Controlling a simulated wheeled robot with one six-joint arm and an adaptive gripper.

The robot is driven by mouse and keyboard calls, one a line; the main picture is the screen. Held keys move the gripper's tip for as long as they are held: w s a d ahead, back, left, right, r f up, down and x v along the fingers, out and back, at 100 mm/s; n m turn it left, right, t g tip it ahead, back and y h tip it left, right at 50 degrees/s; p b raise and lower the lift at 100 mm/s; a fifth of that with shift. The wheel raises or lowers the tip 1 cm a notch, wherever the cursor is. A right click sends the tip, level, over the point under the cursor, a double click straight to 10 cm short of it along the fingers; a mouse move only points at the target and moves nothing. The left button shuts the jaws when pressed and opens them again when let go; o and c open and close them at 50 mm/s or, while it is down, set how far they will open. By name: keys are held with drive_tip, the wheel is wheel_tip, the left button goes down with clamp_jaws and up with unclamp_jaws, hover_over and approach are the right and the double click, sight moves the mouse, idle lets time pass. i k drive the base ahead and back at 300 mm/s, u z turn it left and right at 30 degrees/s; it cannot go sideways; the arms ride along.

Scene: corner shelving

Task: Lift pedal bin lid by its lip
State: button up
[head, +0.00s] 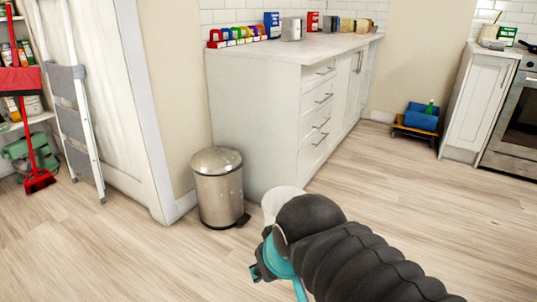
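A metal pedal bin (220,197) stands upright on the wood floor by the corner of the wall and the white cabinet. Its domed lid (216,159) is down, and its dark pedal (243,219) sticks out at the lower right. My arm reaches in from the bottom right, dark and ribbed, with a teal part at its end, to the right of and nearer than the bin. My gripper's fingers cannot be made out, so whether it is open or shut does not show. It appears apart from the bin.
A white cabinet (262,128) with drawers stands behind the bin. A white round container (277,203) is partly hidden behind my arm. A folded stepladder (78,125) and a red broom (38,178) lean at left. The floor left of the bin is clear.

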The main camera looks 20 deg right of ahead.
sight(214, 160)
drive_tip(key=z, duration=0.15)
drive_tip(key=k, duration=0.6)
drive_tip(key=z, duration=0.6)
drive_tip(key=i, duration=1.65)
drive_tip(key=u, duration=0.7)
